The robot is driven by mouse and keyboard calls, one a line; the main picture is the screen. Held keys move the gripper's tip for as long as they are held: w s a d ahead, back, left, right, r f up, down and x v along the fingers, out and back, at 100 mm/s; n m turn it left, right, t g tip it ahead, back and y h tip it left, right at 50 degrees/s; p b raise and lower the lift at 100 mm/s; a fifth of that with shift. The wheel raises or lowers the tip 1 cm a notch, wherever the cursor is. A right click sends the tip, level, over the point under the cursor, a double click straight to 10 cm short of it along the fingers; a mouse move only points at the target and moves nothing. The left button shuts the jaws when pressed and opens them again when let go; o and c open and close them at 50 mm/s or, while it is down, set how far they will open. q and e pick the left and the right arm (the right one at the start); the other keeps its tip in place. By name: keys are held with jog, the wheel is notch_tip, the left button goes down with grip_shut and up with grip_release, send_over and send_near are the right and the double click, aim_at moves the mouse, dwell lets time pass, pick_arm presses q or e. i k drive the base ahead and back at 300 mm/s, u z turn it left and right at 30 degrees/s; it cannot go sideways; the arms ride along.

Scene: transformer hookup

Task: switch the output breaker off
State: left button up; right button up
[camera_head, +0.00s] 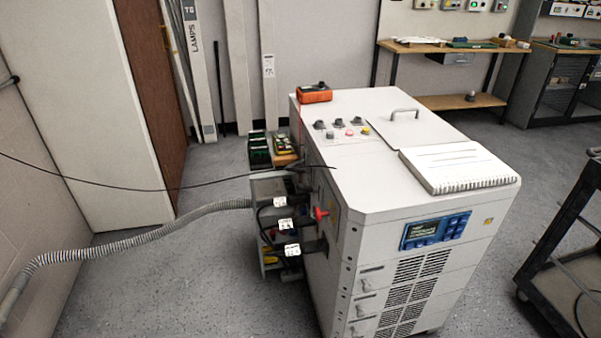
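A white cabinet (365,215) stands in the middle of the room. A red handle (320,213) sticks out from its left side; it may be the output breaker, but no label on it is readable and its switch position cannot be told. A grey box (268,187) with black cables and white tags (280,202) is beside the cabinet's left side. Neither of my grippers is in view.
An orange meter (315,94) and a spiral-bound notebook (460,167) lie on the cabinet. A grey corrugated hose (130,235) and a thin black cable (110,186) cross the left side. A dark cart (570,250) is at right.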

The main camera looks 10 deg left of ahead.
aim_at(302, 171)
jog(key=u, duration=0.65)
jog(key=i, duration=0.95)
jog(key=z, duration=1.65)
